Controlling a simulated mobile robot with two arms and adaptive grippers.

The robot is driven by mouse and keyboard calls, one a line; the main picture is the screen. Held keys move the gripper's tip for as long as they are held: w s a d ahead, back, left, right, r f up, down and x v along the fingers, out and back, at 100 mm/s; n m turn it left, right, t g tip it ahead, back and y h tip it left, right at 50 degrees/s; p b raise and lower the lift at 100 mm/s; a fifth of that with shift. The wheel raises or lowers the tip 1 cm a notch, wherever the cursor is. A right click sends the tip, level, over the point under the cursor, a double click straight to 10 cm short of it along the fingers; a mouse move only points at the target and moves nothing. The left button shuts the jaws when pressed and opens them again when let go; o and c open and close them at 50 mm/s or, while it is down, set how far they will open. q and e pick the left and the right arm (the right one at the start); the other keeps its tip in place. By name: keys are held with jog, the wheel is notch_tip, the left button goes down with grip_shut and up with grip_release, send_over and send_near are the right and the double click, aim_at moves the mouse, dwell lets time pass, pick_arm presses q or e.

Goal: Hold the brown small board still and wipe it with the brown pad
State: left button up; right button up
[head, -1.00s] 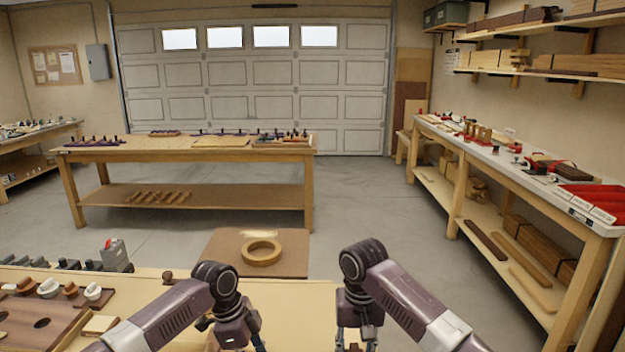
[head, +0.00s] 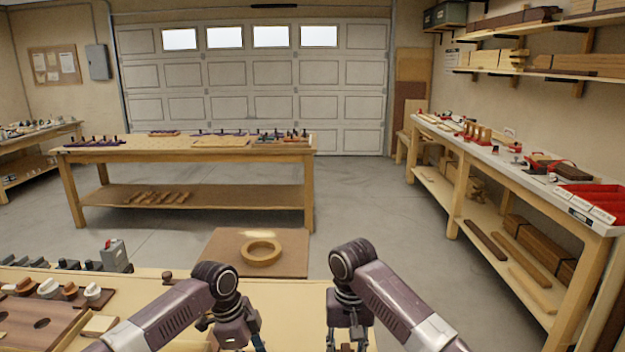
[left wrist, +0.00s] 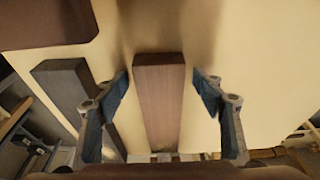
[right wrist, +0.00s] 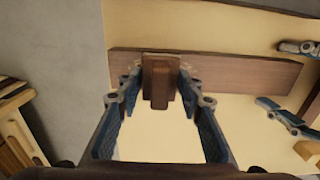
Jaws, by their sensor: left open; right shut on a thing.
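The brown small board (right wrist: 225,72) is a long flat strip lying on the pale bench; it also shows in the left wrist view (left wrist: 160,100). My left gripper (left wrist: 162,85) is open, with one finger on each side of the board's end and a gap on both sides. In the right wrist view its fingers (right wrist: 292,80) straddle the board's right end. My right gripper (right wrist: 160,78) is shut on the brown pad (right wrist: 160,80), held over the board's left part. I cannot tell whether the pad touches the board. The bench part holding the board is hidden by my arms in the head view.
A dark grey bar (left wrist: 75,95) lies beside the board in the left wrist view. A small wooden block (right wrist: 308,148) is at the right. A holed brown board (head: 40,325) and several knobs stand at the bench's left. A wooden ring (head: 261,253) lies on a brown panel beyond.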

jog(key=d, duration=0.5)
jog(key=shift+d, duration=0.2)
pick_arm(q)
jog(key=shift+a, duration=0.1)
jog(key=c, duration=1.1)
